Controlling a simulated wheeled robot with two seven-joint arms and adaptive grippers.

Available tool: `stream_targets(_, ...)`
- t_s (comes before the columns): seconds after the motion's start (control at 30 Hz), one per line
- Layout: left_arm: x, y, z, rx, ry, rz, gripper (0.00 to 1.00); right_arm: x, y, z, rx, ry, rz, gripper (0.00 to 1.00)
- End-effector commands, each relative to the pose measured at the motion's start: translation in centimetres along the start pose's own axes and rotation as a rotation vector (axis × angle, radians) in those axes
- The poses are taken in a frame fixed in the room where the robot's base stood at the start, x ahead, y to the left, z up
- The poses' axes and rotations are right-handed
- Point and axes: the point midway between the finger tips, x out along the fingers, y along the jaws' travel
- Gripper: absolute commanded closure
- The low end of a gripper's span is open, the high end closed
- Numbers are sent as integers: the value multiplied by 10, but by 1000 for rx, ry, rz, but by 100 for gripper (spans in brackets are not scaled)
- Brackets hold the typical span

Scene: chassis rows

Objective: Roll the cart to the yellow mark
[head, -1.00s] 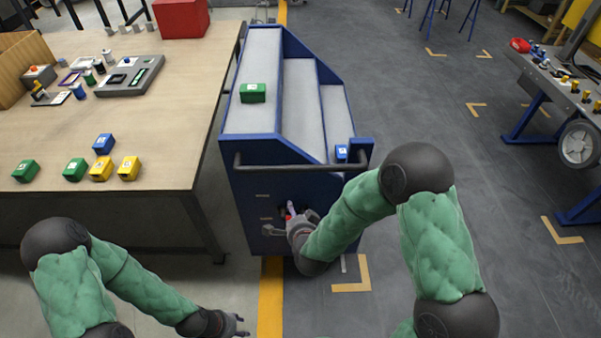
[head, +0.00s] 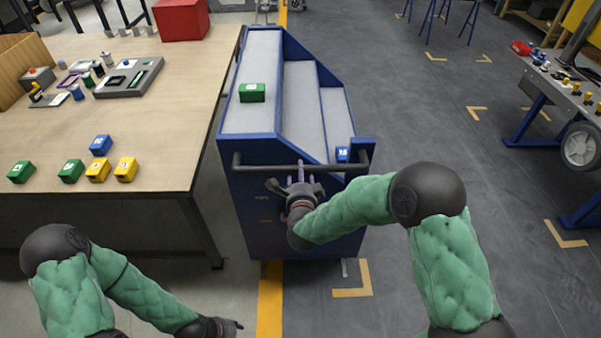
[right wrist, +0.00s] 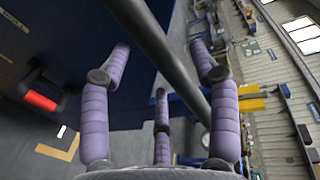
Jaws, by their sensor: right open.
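The blue cart (head: 255,185) has grey stepped shelves and stands beside the table. Its dark handle bar (head: 250,166) runs across the near end. My right gripper (head: 293,178) is open at the bar. In the right wrist view the bar (right wrist: 172,60) passes diagonally between the purple fingers of the gripper (right wrist: 162,66), which are not closed on it. A green box (head: 252,92) and a small blue box (head: 342,153) sit on the cart. A yellow floor strip (head: 270,300) and a yellow corner mark (head: 365,280) lie near the cart. My left gripper (head: 240,325) hangs low, apart from everything; its fingers are unclear.
The wooden table (head: 165,110) on the left holds several small boxes, a grey tray and a red bin (head: 181,18). A wheeled workbench (head: 560,95) stands at right. The floor between has several yellow corner marks (head: 565,233) and is otherwise clear.

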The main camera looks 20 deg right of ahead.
Motion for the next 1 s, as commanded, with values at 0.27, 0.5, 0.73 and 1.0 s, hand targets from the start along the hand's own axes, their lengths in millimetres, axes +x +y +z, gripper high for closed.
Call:
stream_targets(0.27,7,-2,0,0,0,0,60,29,1,0,0,0,1,39)
stream_targets(0.5,7,-2,0,0,0,0,60,32,0,0,-1,0,1,39)
stream_targets(0.73,7,-2,0,0,0,0,60,32,0,0,-1,0,1,72)
stream_targets(1.0,7,-3,0,0,0,0,60,32,0,0,-1,0,1,100)
